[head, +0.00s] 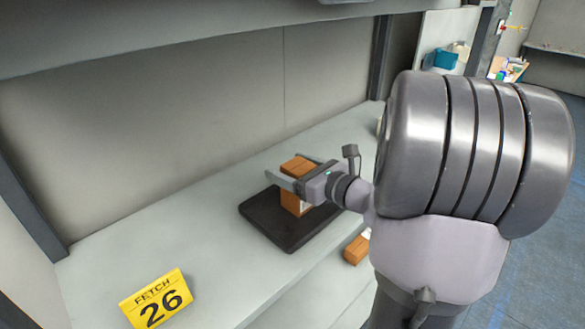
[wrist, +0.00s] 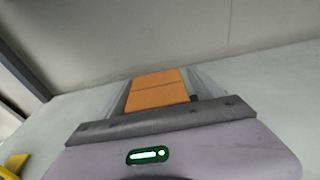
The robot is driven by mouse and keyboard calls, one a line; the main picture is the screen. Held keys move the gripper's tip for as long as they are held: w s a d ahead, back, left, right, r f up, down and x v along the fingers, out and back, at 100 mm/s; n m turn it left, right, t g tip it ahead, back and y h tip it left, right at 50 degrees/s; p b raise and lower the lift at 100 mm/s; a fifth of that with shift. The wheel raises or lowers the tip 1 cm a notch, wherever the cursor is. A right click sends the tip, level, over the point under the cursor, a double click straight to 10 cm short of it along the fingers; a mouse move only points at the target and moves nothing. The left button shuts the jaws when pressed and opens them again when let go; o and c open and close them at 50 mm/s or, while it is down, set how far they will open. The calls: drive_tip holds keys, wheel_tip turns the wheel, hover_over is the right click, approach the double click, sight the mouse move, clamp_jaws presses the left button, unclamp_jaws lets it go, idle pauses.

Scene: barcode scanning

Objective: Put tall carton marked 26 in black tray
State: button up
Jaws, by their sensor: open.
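A tall orange-brown carton (head: 291,203) stands upright on the black tray (head: 262,226) in the head view. Its top also shows in the wrist view (wrist: 157,89), between the fingers. My gripper (head: 287,172) is open, with its fingers on either side of the carton's upper part. I cannot tell whether either finger touches it. A number on the carton cannot be read from here. A yellow sign reading "FETCH 26" (head: 156,300) stands on the shelf at the lower left.
Another orange-brown carton (head: 357,249) sits on a lower level, partly hidden behind my arm. The grey shelf (head: 150,240) is clear between the sign and the tray. A back wall (head: 180,120) rises behind, and an upper shelf (head: 150,35) overhangs.

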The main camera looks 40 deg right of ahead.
drive_tip(key=shift+s+r, duration=0.1)
drive_tip(key=shift+r, duration=0.25)
drive_tip(key=s+r+p, duration=0.1)
drive_tip(key=s+p, duration=0.1)
drive_tip(key=s, duration=0.9)
drive_tip(key=shift+s+d+r, duration=0.25)
drive_tip(key=shift+s+d, duration=0.05)
drive_tip(key=shift+d, duration=0.15)
